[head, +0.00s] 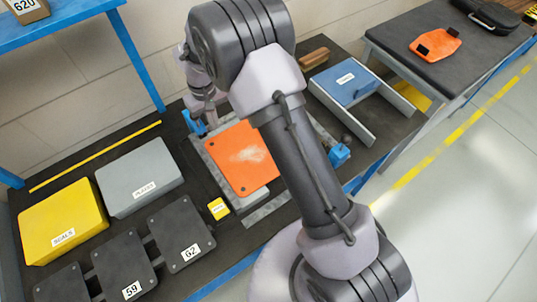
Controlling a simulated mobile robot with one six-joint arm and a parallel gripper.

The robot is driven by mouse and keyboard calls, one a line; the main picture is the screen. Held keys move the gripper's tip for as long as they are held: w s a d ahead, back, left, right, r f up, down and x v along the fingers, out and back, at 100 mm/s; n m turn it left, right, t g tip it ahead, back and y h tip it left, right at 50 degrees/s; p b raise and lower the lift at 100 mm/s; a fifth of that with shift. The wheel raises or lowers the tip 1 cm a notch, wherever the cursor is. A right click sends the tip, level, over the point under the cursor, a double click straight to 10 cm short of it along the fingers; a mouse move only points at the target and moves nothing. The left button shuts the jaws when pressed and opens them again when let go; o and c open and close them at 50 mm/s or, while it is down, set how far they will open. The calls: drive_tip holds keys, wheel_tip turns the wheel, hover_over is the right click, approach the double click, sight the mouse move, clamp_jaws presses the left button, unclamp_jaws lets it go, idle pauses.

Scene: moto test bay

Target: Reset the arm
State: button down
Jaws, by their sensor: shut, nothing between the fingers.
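My arm rises from the lower right and bends over the bench toward the upper middle of the head view. My gripper (206,118) is small and partly hidden by my own wrist. It is shut with nothing seen in it, above the back of the bench near a blue clamp (194,122). An orange plate (241,158) with a pale worn patch lies on a grey fixture (262,199) just below and right of the gripper. My arm covers the plate's right side. I cannot tell the gap between the gripper and the fixture.
A yellow box (62,222) labelled SEALS, a grey box (140,178) and dark plates (181,232) marked 59 and G2 fill the left bench. A side table (450,62) holds another orange part (436,43). A blue shelf post (137,62) stands at left.

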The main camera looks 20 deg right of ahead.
drive_tip(key=shift+s+d+r+p, duration=0.15)
drive_tip(key=shift+r+p, duration=0.1)
drive_tip(key=shift+r, duration=0.3)
drive_tip(key=shift+s+a+r+p, duration=0.1)
drive_tip(key=shift+s+r+p, duration=0.1)
drive_tip(key=shift+r, duration=0.35)
drive_tip(key=shift+d, duration=0.1)
drive_tip(key=s+d+r+m+t+y+b, duration=0.1)
drive_tip(key=s+d+r+m+t+b, duration=0.1)
drive_tip(key=s+d+r+b, duration=0.4)
drive_tip(key=s+d+r+m+t+b, duration=0.1)
drive_tip(key=s+d+r+m+b, duration=0.15)
drive_tip(key=s+r, duration=0.55)
drive_tip(key=s+d+m+t+y+b, duration=0.1)
drive_tip(key=s+m+t+b, duration=0.1)
drive_tip(key=s, duration=1.2)
drive_tip(key=shift+s+d+f+m+t+b, duration=0.2)
drive_tip(key=shift+s+d+m+t+b, duration=0.2)
drive_tip(key=shift+m+b, duration=0.4)
